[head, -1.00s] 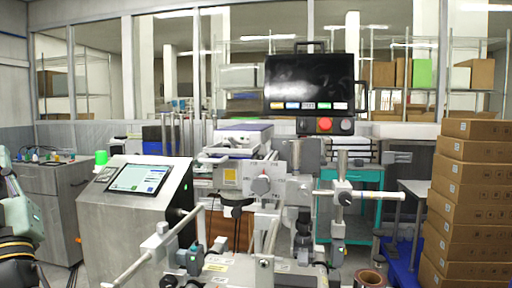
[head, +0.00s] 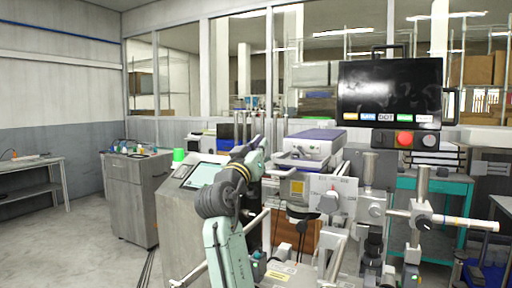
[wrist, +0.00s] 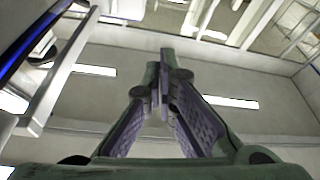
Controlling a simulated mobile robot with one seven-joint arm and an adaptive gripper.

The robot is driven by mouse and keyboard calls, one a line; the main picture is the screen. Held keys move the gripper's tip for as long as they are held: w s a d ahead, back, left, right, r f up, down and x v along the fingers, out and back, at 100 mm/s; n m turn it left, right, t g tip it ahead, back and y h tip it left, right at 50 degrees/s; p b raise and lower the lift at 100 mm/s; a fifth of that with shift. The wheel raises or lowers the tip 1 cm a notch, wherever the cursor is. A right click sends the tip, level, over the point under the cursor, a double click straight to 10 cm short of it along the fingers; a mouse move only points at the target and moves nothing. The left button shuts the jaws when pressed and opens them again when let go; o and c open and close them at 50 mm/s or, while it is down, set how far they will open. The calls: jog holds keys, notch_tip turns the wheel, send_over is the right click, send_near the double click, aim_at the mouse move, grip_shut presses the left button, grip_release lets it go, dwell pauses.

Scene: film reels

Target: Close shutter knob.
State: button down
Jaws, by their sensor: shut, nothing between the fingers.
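A grey round knob (head: 329,201) sits on a white plate on the front of the machine in the head view, right of my raised arm. It looks like the shutter knob. A smaller round knob (head: 376,211) is just right of it. My gripper (wrist: 160,72) shows in the wrist view with its two purple-padded fingers meeting at the tips, empty. It points up toward the ceiling, and the knob is not in that view. In the head view my arm stands left of the knob, apart from it, and I cannot make out the fingers there.
A black monitor (head: 390,92) with a red button below it stands above the machine. A console with a screen (head: 203,175) is partly behind my arm. White rods (head: 455,219) stick out at the right. Open floor (head: 95,245) lies at the left.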

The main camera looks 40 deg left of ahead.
aim_at(269, 165)
jog(key=shift+w+f+p, duration=0.95)
jog(key=shift+w+f, duration=0.35)
jog(key=shift+f, duration=0.25)
notch_tip(269, 165, down, 4)
jog(key=b, duration=0.3)
